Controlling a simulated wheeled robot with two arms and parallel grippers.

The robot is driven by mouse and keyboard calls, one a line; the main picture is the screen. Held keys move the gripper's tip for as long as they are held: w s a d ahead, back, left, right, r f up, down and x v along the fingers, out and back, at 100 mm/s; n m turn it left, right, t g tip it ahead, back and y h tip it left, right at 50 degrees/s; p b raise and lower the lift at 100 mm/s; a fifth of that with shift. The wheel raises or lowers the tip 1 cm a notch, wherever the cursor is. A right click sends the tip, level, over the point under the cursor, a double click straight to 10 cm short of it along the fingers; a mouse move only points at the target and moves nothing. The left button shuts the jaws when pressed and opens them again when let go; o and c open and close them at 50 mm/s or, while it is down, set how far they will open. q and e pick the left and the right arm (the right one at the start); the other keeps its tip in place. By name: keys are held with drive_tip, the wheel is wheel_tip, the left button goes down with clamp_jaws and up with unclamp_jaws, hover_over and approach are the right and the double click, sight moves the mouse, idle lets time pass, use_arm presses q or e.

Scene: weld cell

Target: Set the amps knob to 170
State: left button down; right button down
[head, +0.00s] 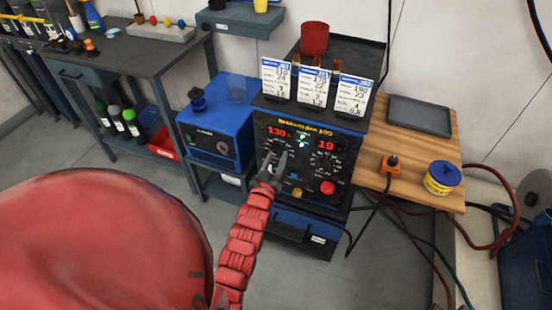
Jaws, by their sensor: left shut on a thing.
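The dark welder (311,215) stands at the middle, its front panel facing me. Its left red display (279,132) seems to read 130, and its right display (326,145) reads about 19. My left gripper (275,159) reaches up to the panel below the left display. Its jaws are shut on the amps knob, which is mostly hidden by the fingers, so I cannot tell its pointer angle. Three white cards stand on top of the welder; the middle card (312,87) seems to show 170. My right gripper is out of view.
A red knob (327,188) and a yellow button (297,192) sit low on the panel. A blue machine (216,141) stands left of the welder. A wooden table (427,152) with a blue-lidded yellow tin (442,180) is at right, with cables hanging below.

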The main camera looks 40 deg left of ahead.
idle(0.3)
use_arm(q)
drive_tip(key=shift+f+m+b, duration=0.15)
drive_tip(key=shift+m+b, duration=0.65)
drive_tip(key=shift+m, duration=0.3)
drive_tip(key=m+b, duration=0.2)
drive_tip(key=m, duration=0.1)
drive_tip(key=shift+m+t, duration=0.3)
drive_tip(key=shift+m, duration=0.1)
drive_tip(key=m+b, duration=0.2)
drive_tip(key=m, duration=0.1)
drive_tip(key=shift+a+m, duration=0.1)
drive_tip(key=shift+m, duration=0.2)
drive_tip(key=shift+m+t+b, duration=0.3)
drive_tip(key=shift+m+b, duration=0.35)
drive_tip(key=shift+m, duration=0.55)
drive_tip(key=shift+m+h, duration=0.3)
drive_tip(key=shift+c, duration=2)
unclamp_jaws()
